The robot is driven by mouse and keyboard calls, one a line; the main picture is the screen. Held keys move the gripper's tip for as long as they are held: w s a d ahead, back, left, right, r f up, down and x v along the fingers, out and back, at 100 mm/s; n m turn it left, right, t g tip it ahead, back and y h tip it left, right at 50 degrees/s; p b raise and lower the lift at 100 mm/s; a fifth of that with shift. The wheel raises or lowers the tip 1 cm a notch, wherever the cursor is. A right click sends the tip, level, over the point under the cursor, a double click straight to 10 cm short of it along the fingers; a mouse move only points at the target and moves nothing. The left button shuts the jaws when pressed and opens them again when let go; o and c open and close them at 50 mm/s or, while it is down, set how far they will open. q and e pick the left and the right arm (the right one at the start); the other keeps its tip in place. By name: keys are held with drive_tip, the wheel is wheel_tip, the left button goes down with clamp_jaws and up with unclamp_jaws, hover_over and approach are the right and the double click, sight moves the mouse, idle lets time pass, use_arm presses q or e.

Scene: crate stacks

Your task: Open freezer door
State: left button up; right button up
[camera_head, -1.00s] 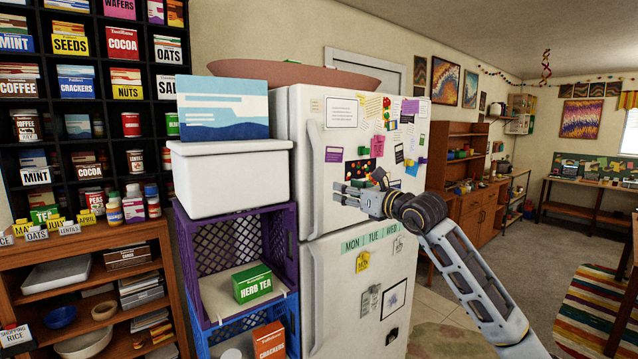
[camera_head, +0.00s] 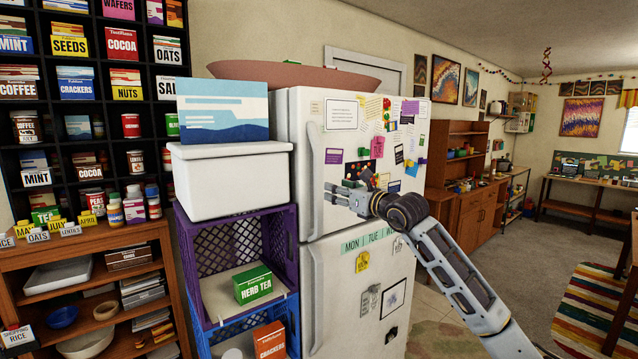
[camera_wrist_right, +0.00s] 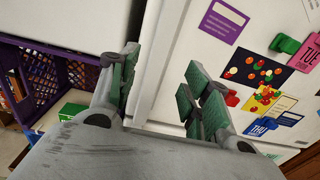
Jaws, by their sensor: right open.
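A white fridge with two doors stands in the middle of the head view. Its upper freezer door (camera_head: 345,125) appears shut and is covered with magnets and papers. Its long handle (camera_head: 313,160) runs up the left edge of that door. My right gripper (camera_head: 333,193) is in front of the upper door's lower part, its fingers pointing left toward the handle. In the right wrist view the gripper (camera_wrist_right: 160,85) is open, with the white door surface between and beyond the fingers. I cannot tell whether it touches the handle. My left gripper is not in view.
Purple (camera_head: 205,245) and blue (camera_head: 215,335) crates stand close against the fridge's left side, with a white box (camera_head: 230,185) on top. A shelf of groceries (camera_head: 45,130) is farther left. Open floor (camera_head: 425,290) lies to the fridge's right.

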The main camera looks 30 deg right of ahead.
sight(321, 185)
drive_tip(key=shift+w+a+r+p, duration=0.15)
drive_tip(key=shift+w+p, duration=0.6)
drive_tip(key=shift+w, duration=1.15)
drive_tip(key=shift+w+a+f+p, duration=0.15)
drive_tip(key=shift+w+p, duration=0.6)
drive_tip(key=shift+w, duration=1.1)
drive_tip(key=shift+w+a+p, duration=0.1)
drive_tip(key=shift+w+p, duration=0.35)
drive_tip(key=shift+w, duration=0.8)
clamp_jaws()
